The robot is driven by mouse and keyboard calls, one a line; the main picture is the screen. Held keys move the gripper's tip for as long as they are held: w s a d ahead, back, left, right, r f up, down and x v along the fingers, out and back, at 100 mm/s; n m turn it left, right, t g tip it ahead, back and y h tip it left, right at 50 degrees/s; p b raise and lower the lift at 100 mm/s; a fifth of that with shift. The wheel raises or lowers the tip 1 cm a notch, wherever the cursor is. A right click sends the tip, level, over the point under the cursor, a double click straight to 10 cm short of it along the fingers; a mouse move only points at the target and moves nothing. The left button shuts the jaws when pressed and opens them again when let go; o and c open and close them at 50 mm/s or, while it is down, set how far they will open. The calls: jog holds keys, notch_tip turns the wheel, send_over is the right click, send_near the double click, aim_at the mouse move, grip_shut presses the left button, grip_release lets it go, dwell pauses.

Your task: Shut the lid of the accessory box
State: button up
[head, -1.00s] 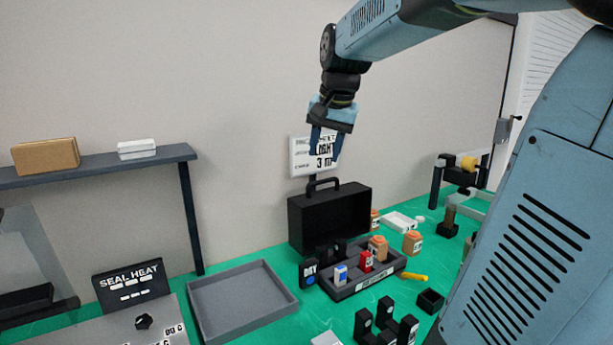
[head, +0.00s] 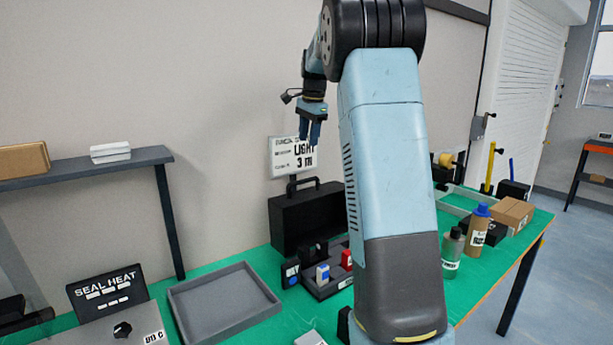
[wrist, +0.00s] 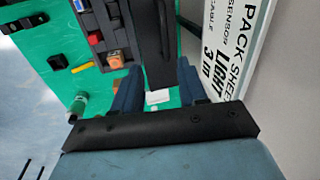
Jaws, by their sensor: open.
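The black case-like piece with a handle (head: 305,217) stands upright on the green table, against the wall side; I take it for the accessory box's raised lid. A grey compartment tray (head: 318,291) with small blue-and-white and red items sits just in front of it; I cannot tell whether they are joined. My gripper (head: 310,143) is open and empty, above the black piece and in front of the sign. In the wrist view my gripper (wrist: 158,78) points down, with the black piece (wrist: 153,40) showing between and beyond its fingers. My arm hides the tray's right side.
A sign (head: 293,157) stands close behind the black piece. An empty grey tray (head: 222,305) and a heat sealer (head: 112,305) are left. Bottles (head: 477,230) and a cardboard box (head: 511,214) stand right. A shelf (head: 90,168) is on the left.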

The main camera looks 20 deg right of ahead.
jog(key=shift+m, duration=0.3)
jog(key=w+f, duration=0.1)
jog(key=f, duration=0.3)
jog(key=w+f, duration=0.1)
jog(key=f, duration=0.4)
jog(key=w+f, duration=0.1)
jog(key=f, duration=0.4)
jog(key=shift+w+d+f, duration=0.25)
jog(key=shift+w+d, duration=0.05)
jog(key=shift+w, duration=0.1)
grip_shut()
jog(key=shift+r, duration=0.1)
